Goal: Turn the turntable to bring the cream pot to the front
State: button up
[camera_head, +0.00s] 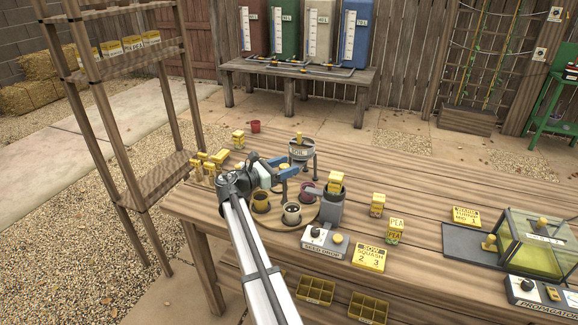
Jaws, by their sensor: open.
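The round wooden turntable (274,222) lies on the bench, partly hidden by my arm and the pots. The cream pot (292,214), with dark soil in its top, stands at the turntable's near edge. My gripper (284,166) has blue fingers, spread apart, above the back part of the turntable. Whether a finger touches anything below is too small to tell.
The grey seed-drop machine (331,207) stands close on the turntable's right, with a yellow box on top. A soil hopper (301,149) stands behind. A propagator (530,245) is far right.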

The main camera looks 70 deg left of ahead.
jog(key=s+d, duration=0.1)
jog(key=s, duration=1.1)
jog(key=shift+d, duration=0.3)
